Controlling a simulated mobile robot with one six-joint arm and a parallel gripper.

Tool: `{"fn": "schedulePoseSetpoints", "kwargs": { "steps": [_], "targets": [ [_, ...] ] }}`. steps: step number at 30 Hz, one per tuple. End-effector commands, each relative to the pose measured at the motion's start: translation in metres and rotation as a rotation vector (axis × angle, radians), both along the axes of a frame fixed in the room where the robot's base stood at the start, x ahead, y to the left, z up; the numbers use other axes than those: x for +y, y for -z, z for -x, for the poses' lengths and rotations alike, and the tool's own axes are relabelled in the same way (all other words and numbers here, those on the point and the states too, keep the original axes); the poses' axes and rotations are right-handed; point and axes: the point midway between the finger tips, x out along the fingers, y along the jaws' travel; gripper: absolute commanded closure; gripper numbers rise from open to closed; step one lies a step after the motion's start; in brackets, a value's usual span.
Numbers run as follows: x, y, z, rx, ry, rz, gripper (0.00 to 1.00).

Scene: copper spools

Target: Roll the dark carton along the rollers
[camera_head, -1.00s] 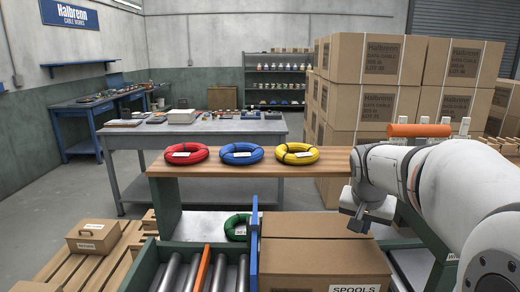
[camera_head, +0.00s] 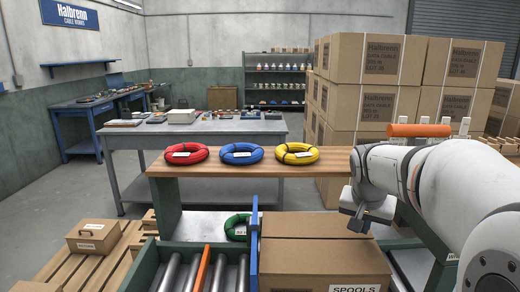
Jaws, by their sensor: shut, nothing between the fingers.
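A large brown carton (camera_head: 315,254) labelled SPOOLS stands in the front middle, just right of an upright blue bar (camera_head: 254,245). Its top is closed and its lower part is cut off by the frame. Bare metal rollers (camera_head: 190,272), with an orange bar (camera_head: 203,268) among them, lie left of the blue bar. What is under the carton is hidden. My gripper (camera_head: 357,226) is shut and empty at the carton's far right top corner. I cannot tell whether it touches the carton.
Red (camera_head: 186,153), blue (camera_head: 241,153) and yellow (camera_head: 297,153) coils lie on a wooden shelf (camera_head: 335,165) behind the carton. A green coil (camera_head: 237,227) lies below. A small carton (camera_head: 94,235) sits on a pallet at left. Stacked cartons (camera_head: 375,60) stand behind my arm.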

Motion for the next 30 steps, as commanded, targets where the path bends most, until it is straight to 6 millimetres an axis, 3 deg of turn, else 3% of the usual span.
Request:
{"fn": "schedulePoseSetpoints", "kwargs": {
  "steps": [17, 30],
  "targets": [
    [0.000, 0.000, 0.000, 0.000, 0.000, 0.000, 1.00],
    [0.000, 0.013, 0.000, 0.000, 0.000, 0.000, 1.00]
  ]
}}
